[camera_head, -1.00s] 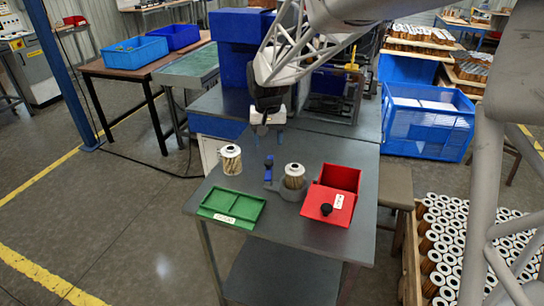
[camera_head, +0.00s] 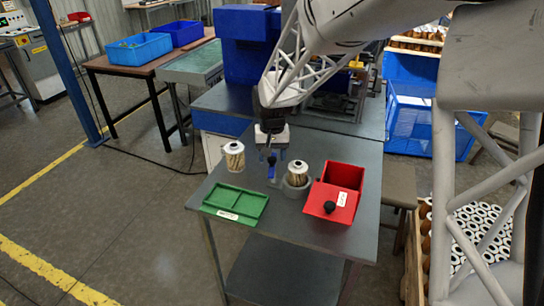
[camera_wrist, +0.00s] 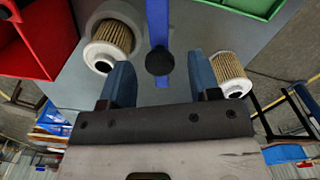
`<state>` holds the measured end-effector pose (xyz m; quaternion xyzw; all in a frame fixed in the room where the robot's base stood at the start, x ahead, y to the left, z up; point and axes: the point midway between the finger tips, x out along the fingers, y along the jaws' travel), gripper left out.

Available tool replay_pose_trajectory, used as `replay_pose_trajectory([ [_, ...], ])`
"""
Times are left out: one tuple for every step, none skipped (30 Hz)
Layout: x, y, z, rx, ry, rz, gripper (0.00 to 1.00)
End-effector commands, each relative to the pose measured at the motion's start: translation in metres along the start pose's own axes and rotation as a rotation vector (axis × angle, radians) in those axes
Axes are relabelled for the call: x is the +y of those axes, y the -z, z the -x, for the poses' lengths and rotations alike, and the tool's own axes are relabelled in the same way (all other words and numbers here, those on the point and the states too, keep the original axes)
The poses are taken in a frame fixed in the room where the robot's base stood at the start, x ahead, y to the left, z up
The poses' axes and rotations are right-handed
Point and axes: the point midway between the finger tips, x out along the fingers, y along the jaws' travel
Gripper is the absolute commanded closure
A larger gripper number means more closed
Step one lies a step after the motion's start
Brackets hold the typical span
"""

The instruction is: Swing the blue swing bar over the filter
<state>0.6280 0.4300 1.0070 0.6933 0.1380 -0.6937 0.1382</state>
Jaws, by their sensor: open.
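The blue swing bar (camera_head: 271,170) is on the table just left of the filter in the round grey holder (camera_head: 296,190), not over it. This white-capped, pleated filter (camera_head: 298,168) stands upright. In the wrist view the bar (camera_wrist: 157,22) runs down from the top edge to a black knob (camera_wrist: 160,61), beside the held filter (camera_wrist: 110,40). My gripper (camera_wrist: 160,75) is open, with one blue finger on each side of the knob and a gap to each. In the head view my gripper (camera_head: 267,150) is low over the bar's far end; its fingertips are hard to make out.
A second filter (camera_head: 234,156) stands on the table to the left, close outside one finger in the wrist view (camera_wrist: 230,73). A green tray (camera_head: 259,213) lies at the front left. A red box (camera_head: 341,174) with a black-knobbed lid is right of the holder.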

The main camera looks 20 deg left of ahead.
Motion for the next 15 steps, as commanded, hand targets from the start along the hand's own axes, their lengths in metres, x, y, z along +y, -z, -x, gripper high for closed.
replay_pose_trajectory([
  [0.0,0.0,-0.0031,-0.001,0.0,0.0,0.43],
  [0.0,0.0,-0.0045,-0.001,0.0,0.0,0.43],
  [0.0,0.0001,-0.0058,0.0,0.0,0.0,0.43],
  [0.0,0.0002,-0.0065,0.0,0.0,0.0,0.43],
  [0.0,0.0002,-0.0069,0.0,0.0,0.0,0.43],
  [-0.0001,0.0002,-0.0073,0.001,0.0,0.0,0.43],
  [0.0,0.0002,-0.0074,0.001,0.0,0.0,0.43],
  [0.0,0.0002,-0.0074,0.001,0.0,0.0,0.43],
  [0.0,0.0002,-0.0074,0.001,0.0,0.0,0.43],
  [0.0,0.0002,-0.0074,0.001,0.0,0.0,0.43],
  [0.0,0.0002,-0.0074,0.001,0.0,0.0,0.43],
  [0.0,0.0001,-0.0073,0.001,0.0,0.0,0.43],
  [0.0,0.0001,-0.0073,0.001,0.0,0.0,0.43],
  [0.0,0.0001,-0.0073,0.001,0.0,0.0,0.48],
  [0.0,0.0001,-0.0072,0.001,0.0,0.0,0.54],
])
